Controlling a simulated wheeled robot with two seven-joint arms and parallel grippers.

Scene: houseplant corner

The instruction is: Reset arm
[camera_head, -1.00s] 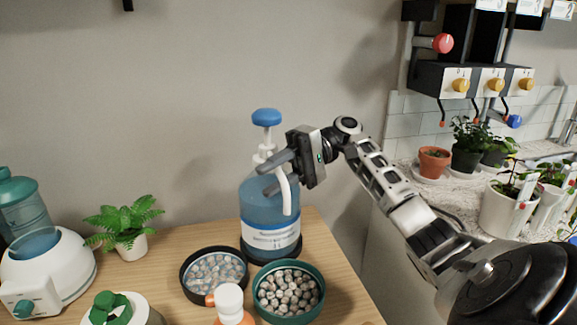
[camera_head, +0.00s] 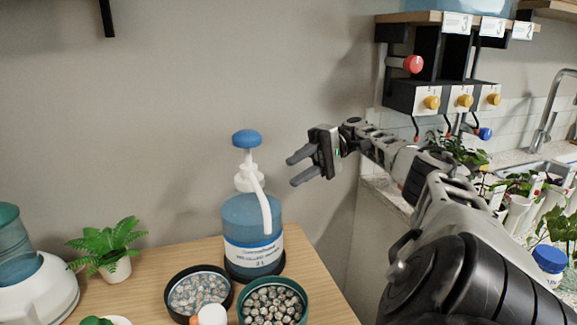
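My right gripper (camera_head: 299,167) is in the middle of the view, pointing left. Its two dark fingers are apart with nothing between them. It is in the air to the right of the blue pump bottle (camera_head: 253,218), level with the bottle's white pump neck, and apart from it. The bottle stands upright on the wooden table (camera_head: 200,254), with a blue pump knob on top and a white spout pointing down. My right arm (camera_head: 440,190) runs from the lower right to the gripper. My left gripper is not in view.
Two round bowls, a black one (camera_head: 171,294) and a green one (camera_head: 306,305) full of pebbles, stand in front of the bottle. A small fern (camera_head: 108,243) and a white-based device (camera_head: 40,297) stand left. A counter with plants and a sink lies right, under a dispenser rack (camera_head: 440,97).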

